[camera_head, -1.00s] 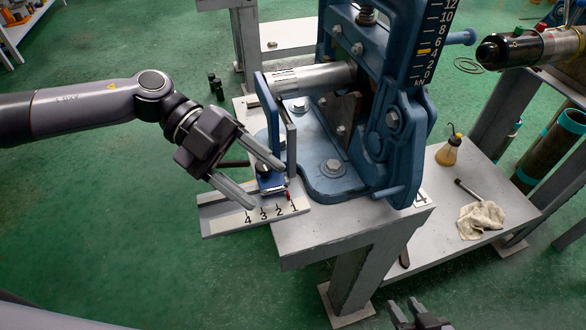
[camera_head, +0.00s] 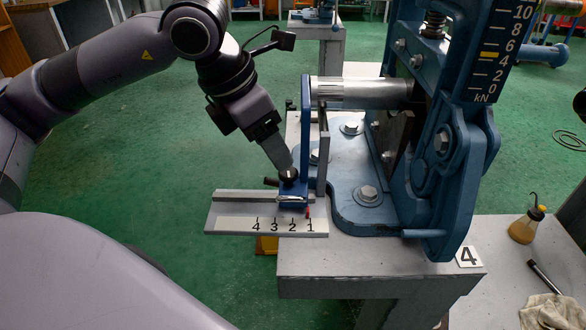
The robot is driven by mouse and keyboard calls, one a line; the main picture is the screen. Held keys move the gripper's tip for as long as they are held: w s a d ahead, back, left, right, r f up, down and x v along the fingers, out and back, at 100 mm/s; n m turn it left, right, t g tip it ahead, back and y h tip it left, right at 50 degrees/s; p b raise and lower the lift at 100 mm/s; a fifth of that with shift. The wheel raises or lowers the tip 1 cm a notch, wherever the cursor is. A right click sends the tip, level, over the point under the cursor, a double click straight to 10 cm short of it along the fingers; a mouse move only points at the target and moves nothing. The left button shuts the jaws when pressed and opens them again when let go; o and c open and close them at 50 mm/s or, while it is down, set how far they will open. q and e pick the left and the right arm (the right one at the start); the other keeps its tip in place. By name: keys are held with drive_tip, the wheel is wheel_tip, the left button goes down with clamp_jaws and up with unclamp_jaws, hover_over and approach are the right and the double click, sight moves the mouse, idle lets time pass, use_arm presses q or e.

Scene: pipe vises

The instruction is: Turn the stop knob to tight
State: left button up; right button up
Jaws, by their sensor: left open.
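The dark stop knob (camera_head: 289,175) sits on top of the blue stop slide (camera_head: 291,196), on the light rail with the scale (camera_head: 230,224) marked 4 to 1. A small red pointer (camera_head: 308,211) shows by the 1. My left gripper (camera_head: 281,157) points down from the upper left, its fingertips right at the knob. It is open; one finger hides the other, and I cannot tell whether the fingers touch the knob. The fingers partly cover the knob. A blue upright plate (camera_head: 306,130) rises just right of the gripper. My right gripper is not in view.
The blue vise (camera_head: 440,150) with a force scale stands at the right on a grey bench (camera_head: 350,265). A metal cylinder (camera_head: 360,92) sticks out above. A lower shelf with a bottle (camera_head: 525,224) and rag (camera_head: 552,314) is at the right. Open green floor lies left.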

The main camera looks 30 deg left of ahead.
sight(287, 171)
use_arm(q)
drive_tip(key=x, duration=0.6)
drive_tip(key=shift+b, duration=0.4)
